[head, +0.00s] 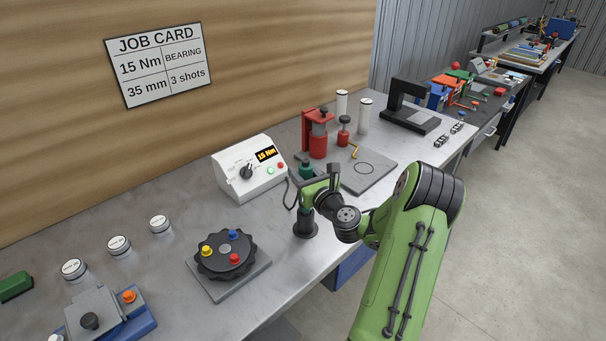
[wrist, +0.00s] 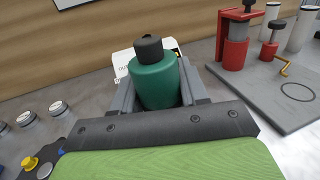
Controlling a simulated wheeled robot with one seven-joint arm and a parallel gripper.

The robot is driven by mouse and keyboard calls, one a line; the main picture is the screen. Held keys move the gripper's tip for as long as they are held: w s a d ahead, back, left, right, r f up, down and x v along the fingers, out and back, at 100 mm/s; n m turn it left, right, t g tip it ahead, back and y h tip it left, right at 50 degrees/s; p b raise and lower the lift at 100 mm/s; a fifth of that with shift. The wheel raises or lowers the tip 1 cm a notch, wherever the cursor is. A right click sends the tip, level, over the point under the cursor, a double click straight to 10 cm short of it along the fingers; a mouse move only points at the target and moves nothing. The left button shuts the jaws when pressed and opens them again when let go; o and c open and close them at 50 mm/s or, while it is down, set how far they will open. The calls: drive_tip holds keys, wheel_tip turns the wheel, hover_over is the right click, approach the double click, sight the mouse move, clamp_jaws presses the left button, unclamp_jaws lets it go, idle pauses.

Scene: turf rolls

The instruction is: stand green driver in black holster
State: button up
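The green driver (head: 306,171) has a dark cap on top and stands upright in the head view, above the bench near its front edge. It fills the middle of the wrist view (wrist: 157,84), between the two grey fingers of my gripper (head: 311,184), which are shut on it. The black holster (head: 305,229) is a short dark cylinder on the bench, directly below the gripper. The lower part of the driver is hidden or merges with the dark holster, so I cannot tell how deep it sits there.
A white control box (head: 247,168) reading 15 Nm stands behind to the left. A black turntable (head: 225,254) with coloured knobs lies front left. A red press (head: 318,134) stands on a grey plate (head: 372,176) to the right. A dark cable hangs beside the driver.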

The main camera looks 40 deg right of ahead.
drive_tip(key=o, duration=0.5)
drive_tip(key=shift+c, duration=0.2)
